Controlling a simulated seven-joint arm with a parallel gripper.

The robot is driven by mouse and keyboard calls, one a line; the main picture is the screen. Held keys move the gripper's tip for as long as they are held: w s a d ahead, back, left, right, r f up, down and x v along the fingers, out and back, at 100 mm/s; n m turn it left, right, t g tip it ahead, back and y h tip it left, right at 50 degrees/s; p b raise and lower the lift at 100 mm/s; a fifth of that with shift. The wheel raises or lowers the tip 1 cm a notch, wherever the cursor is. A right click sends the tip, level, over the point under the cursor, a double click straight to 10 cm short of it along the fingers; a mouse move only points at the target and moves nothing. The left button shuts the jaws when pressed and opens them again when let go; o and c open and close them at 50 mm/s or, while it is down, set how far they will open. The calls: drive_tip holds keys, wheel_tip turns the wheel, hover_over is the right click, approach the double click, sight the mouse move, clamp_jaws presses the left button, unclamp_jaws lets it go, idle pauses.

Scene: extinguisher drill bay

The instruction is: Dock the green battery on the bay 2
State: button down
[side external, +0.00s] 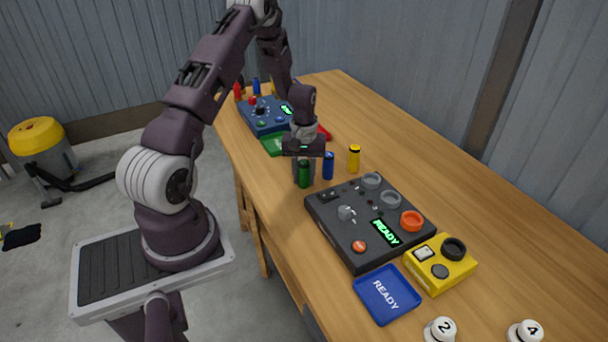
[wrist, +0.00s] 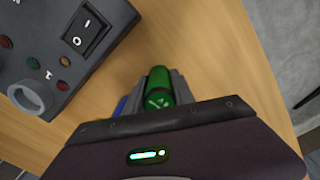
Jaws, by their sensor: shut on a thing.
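The green battery (side external: 304,175) is upright beside the near-left edge of the table. My gripper (side external: 303,170) comes down on it from above and is shut on it. In the wrist view the green battery (wrist: 158,92) shows end-on between the grey fingers (wrist: 160,100). I cannot tell whether its base touches the table. The black console (side external: 330,222) has two grey ring sockets (side external: 381,189) and an orange ring socket (side external: 411,221).
A blue battery (side external: 328,166) and a yellow battery (side external: 354,159) stand close to the right of my gripper. A yellow box (side external: 440,283) and a blue READY tray (side external: 387,295) lie in front. A blue console (side external: 262,117) stands behind.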

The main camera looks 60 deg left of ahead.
drive_tip(key=r, duration=0.9)
drive_tip(key=shift+w+d+r, duration=0.15)
drive_tip(key=shift+w+r, duration=0.1)
drive_tip(key=shift+r, duration=0.05)
drive_tip(key=w+d+r+m, duration=0.1)
drive_tip(key=w+d+m, duration=0.1)
drive_tip(key=w+d, duration=0.65)
drive_tip(key=w+d+m, duration=0.3)
drive_tip(key=w+d, duration=0.3)
drive_tip(key=d, duration=0.5)
drive_tip(key=shift+s+a+f, duration=0.1)
drive_tip(key=shift+s+f, duration=0.05)
drive_tip(key=shift+f, duration=2.4)
drive_tip(key=shift+f, duration=0.15)
drive_tip(key=shift+r, duration=0.7)
drive_tip(key=shift+f, duration=0.85)
drive_tip(key=shift+r, duration=0.1)
